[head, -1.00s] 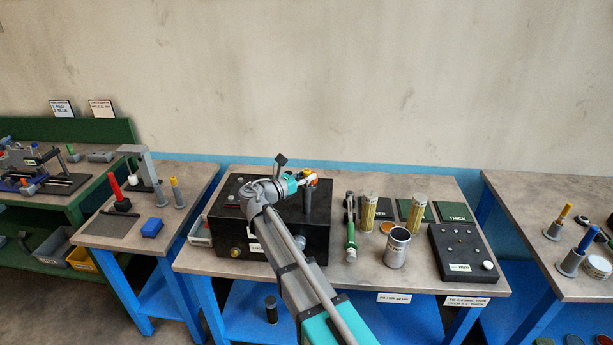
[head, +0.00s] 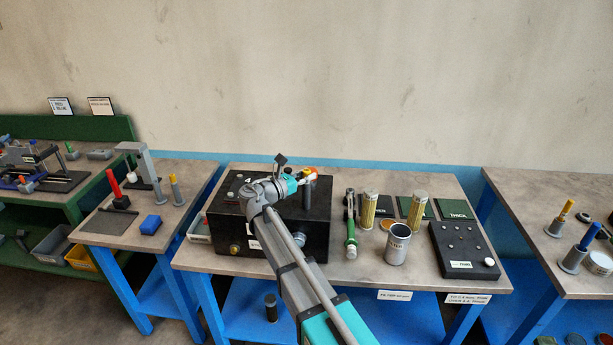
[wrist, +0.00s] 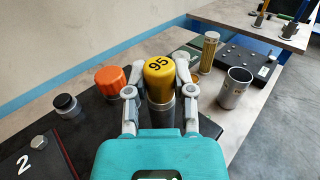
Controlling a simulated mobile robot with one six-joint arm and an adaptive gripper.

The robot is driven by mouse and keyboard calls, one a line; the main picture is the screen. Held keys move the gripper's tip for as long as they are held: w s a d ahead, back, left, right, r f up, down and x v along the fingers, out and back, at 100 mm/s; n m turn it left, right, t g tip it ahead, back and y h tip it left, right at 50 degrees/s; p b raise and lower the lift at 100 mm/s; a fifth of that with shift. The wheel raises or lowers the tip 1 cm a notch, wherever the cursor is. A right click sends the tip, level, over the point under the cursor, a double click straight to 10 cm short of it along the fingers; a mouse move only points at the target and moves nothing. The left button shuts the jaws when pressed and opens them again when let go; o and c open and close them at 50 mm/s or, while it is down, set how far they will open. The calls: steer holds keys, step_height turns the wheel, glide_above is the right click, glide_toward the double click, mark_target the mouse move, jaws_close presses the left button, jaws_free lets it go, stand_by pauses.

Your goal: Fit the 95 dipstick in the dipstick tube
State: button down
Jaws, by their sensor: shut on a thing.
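The 95 dipstick shows its yellow knob (wrist: 159,70), marked 95, in the middle of the wrist view. My gripper (wrist: 160,82) is shut on this knob, one finger on each side. The grey dipstick tube (wrist: 161,114) stands directly below the knob. The knob's lower end appears at the tube's top; the dipstick's rod is hidden, and I cannot tell how deep it sits. In the head view my gripper (head: 304,176) is above the black block (head: 285,240), at the top of the tube (head: 310,192).
An orange cap (wrist: 110,80) and a black cap (wrist: 66,104) stand left of the knob on the block. Right of the block are a green-and-grey tool (head: 351,230), gold cylinders (head: 369,210) and an open metal can (head: 397,246). Bare wall lies behind.

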steer(key=shift+f, duration=0.1)
steer(key=shift+c, duration=2)
jaws_free()
steer(key=v, duration=1.2)
